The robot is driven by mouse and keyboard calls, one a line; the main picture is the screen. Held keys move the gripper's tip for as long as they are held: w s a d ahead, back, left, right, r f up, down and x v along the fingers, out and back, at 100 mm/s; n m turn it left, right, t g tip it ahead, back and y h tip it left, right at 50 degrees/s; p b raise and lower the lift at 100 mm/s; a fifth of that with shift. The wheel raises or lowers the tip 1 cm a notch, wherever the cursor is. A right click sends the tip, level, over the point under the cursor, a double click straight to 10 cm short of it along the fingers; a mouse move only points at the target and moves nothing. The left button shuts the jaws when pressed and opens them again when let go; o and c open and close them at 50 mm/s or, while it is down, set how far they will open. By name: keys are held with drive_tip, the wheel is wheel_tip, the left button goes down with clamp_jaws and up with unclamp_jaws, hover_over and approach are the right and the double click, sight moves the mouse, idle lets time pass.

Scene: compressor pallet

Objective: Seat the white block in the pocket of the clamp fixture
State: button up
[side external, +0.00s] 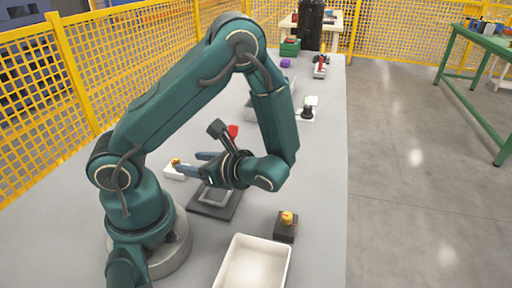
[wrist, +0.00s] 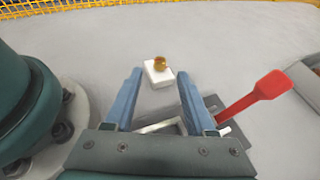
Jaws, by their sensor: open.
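The white block (side external: 172,172) lies on the grey table and carries a round amber knob. In the wrist view the block (wrist: 158,77) shows beyond my fingertips, in line with the gap between them. My gripper (side external: 188,162) is open and its blue fingers point toward the block. Nothing is held between them. The clamp fixture (side external: 213,211) has a dark base, a pale frame and a red-ended lever (side external: 233,130). It lies under my gripper, and the wrist view shows the red lever (wrist: 270,86) at right. My gripper hides much of the fixture, and I cannot see its pocket clearly.
An empty white tray (side external: 287,264) stands at the front. A dark block with an orange knob (side external: 286,218) stands behind it. A grey bin (side external: 250,108) and small parts (side external: 308,109) lie farther back. Yellow mesh fencing (side external: 75,85) borders the table's left side.

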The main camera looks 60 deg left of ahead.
drive_tip(key=shift+d+r+n+h, duration=0.25)
drive_tip(key=shift+d+n+h, duration=0.15)
drive_tip(key=shift+d+n, duration=0.1)
drive_tip(key=w+d+r+n+t+h, duration=0.3)
drive_tip(key=d+r+n+t+h, duration=0.6)
drive_tip(key=d+n+t+h, duration=0.1)
drive_tip(key=d+n+h, duration=0.1)
drive_tip(key=d+n, duration=0.1)
drive_tip(key=shift+d+r, duration=0.3)
drive_tip(key=o, duration=0.5)
drive_tip(key=shift+w+d+r+n+t+h, duration=0.1)
drive_tip(key=shift+d+r+n+t+h, duration=0.1)
drive_tip(key=shift+r+n+t+h, duration=0.1)
drive_tip(key=shift+o, duration=0.2)
